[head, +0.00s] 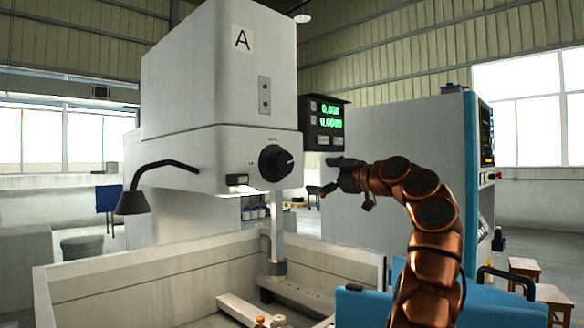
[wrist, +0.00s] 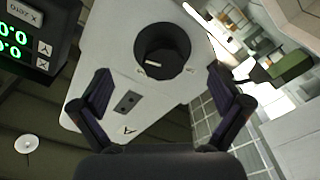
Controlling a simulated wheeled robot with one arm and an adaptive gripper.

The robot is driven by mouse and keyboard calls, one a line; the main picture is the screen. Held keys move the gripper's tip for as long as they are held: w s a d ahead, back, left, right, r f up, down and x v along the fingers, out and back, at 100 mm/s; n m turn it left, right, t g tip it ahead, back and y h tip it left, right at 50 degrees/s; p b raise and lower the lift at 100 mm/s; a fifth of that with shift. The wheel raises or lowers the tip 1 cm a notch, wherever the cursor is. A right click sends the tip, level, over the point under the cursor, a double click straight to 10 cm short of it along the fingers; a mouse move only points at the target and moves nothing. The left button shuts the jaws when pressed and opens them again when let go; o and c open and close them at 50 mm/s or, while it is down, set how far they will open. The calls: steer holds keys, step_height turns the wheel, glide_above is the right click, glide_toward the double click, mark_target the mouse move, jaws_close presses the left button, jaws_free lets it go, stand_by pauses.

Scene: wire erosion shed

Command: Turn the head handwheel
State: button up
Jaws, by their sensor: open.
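The head handwheel is a round black knob (head: 275,163) on the lower front of the white machine head (head: 215,75) marked A. It also shows in the wrist view as a black disc with a small pale mark (wrist: 162,50), near the top centre. My gripper (head: 333,178) is to the right of the handwheel in the head view, with a gap between them. In the wrist view its two dark fingers (wrist: 158,78) are spread apart with nothing between them. The handwheel lies ahead of the fingertips, roughly centred between them. No contact shows.
A readout box with green digits (head: 325,122) is mounted beside the head, just above my gripper. A black bent lamp (head: 134,201) sticks out at left. Below are the white tank walls (head: 120,278) and a vertical column (head: 277,235). A grey cabinet (head: 400,135) stands behind my arm.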

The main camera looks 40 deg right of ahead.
steer(key=a+r, duration=0.1)
steer(key=a, duration=0.4)
steer(key=s+d+f, duration=0.1)
steer(key=s+d, duration=0.4)
steer(key=s, duration=0.6)
steer(key=shift+s+d, duration=0.35)
